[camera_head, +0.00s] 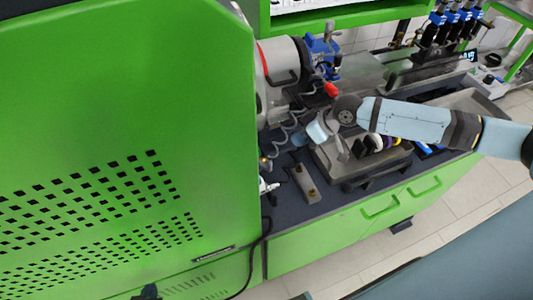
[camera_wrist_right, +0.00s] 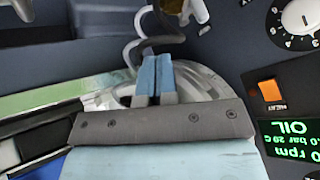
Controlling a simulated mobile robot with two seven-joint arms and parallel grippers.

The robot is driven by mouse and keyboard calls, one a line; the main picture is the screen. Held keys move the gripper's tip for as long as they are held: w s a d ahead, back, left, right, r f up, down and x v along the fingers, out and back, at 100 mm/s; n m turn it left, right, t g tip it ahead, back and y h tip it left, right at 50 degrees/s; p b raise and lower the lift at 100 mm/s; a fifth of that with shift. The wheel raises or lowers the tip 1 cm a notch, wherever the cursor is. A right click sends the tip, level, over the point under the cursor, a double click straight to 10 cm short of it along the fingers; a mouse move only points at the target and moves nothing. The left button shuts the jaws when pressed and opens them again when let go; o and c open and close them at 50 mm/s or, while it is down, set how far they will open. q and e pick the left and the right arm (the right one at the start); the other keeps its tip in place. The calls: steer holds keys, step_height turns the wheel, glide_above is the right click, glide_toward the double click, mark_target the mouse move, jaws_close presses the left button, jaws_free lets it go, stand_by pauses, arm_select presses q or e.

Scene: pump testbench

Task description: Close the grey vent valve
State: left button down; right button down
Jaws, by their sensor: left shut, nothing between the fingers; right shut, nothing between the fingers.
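My right gripper (camera_head: 299,140) reaches in from the right over the bench, beside the coiled grey hose (camera_head: 284,133). In the right wrist view its two blue fingertips (camera_wrist_right: 156,66) are together with nothing between them. Beyond them is the curled hose (camera_wrist_right: 143,42), and at the top edge a brass fitting (camera_wrist_right: 176,6) with a pale grey, lever-like part (camera_wrist_right: 200,10). That part may be the vent valve's handle; I cannot be sure. In the head view, a small pale fitting (camera_head: 267,186) sits beside the green cabinet. My left gripper cannot be made out.
The tall green cabinet (camera_head: 120,90) fills the left. A red-tipped part (camera_head: 331,90) is close above my right gripper. A grey tray (camera_head: 355,165) with tools lies below my forearm. The wrist view shows a dial (camera_wrist_right: 300,18), orange switch (camera_wrist_right: 269,90) and display (camera_wrist_right: 290,145).

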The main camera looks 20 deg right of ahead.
steer(key=shift+w+a+f+m+g+y+p, duration=0.1)
steer(key=shift+a+f+m+g+y+p, duration=0.2)
steer(key=shift+a+f, duration=0.85)
steer(key=shift+s+a+f+m+g+h+p, duration=0.1)
steer(key=shift+a+f+g+p, duration=0.2)
steer(key=shift+a+f, duration=0.85)
steer(key=shift+w+a+f+m+g+y+p, duration=0.1)
steer(key=shift+a+f+m+g+y+p, duration=0.25)
steer(key=shift+a+f, duration=0.8)
steer(key=shift+d+f, duration=0.3)
steer(key=shift+d, duration=0.05)
